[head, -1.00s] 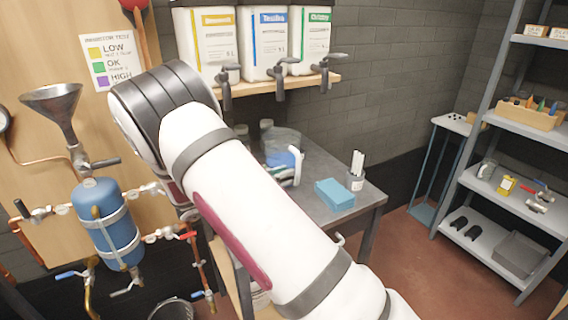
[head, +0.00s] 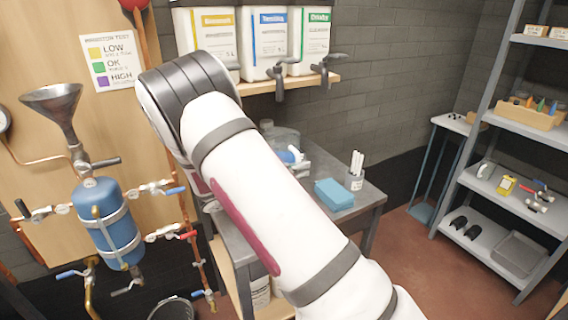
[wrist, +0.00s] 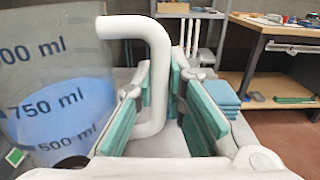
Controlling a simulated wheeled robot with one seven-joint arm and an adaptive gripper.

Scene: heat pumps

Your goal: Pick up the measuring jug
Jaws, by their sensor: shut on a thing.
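The measuring jug (wrist: 55,95) fills the left of the wrist view. It is clear, with blue volume marks, blue liquid and a thick white handle (wrist: 155,55). My gripper (wrist: 160,88) has its teal-padded fingers either side of the handle and is shut on it. The jug looks upright; the wrist view does not clearly show whether its base touches the bench. In the head view my arm hides the gripper and most of this area; a small blue and white part (head: 292,156), perhaps of the jug, shows beyond it.
A grey bench (head: 318,165) holds a blue stack of cloths (head: 334,194) and a pot of white sticks (head: 355,172). Canisters with taps (head: 281,84) stand on a shelf above. The blue tank and pipework (head: 108,228) are at left, metal shelving (head: 500,190) at right.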

